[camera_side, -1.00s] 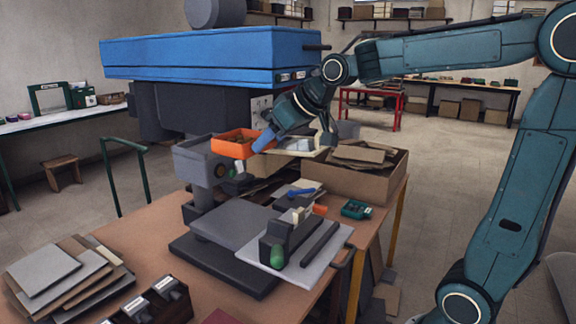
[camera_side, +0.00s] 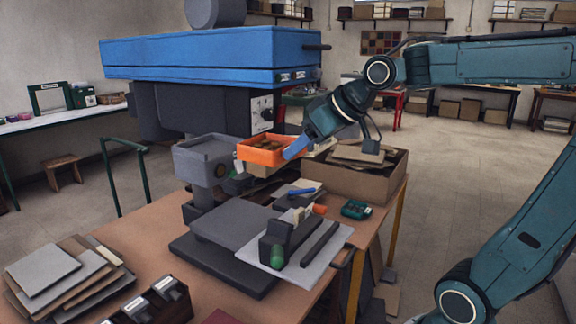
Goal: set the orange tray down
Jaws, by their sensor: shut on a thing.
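The orange tray (camera_side: 262,159) is in the middle of the side view, with several brownish pieces inside it. My gripper (camera_side: 296,148) is shut on the tray's right end, and its blue finger shows against the rim. The tray looks about level. It appears raised beside the grey machine housing and above the workbench (camera_side: 130,245). The gripper's far finger is hidden, and I cannot tell whether the tray's underside touches anything.
A cardboard box (camera_side: 352,182) with flat brown pieces stands to the right of the tray. A blue-topped machine (camera_side: 210,55) rises behind and left.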

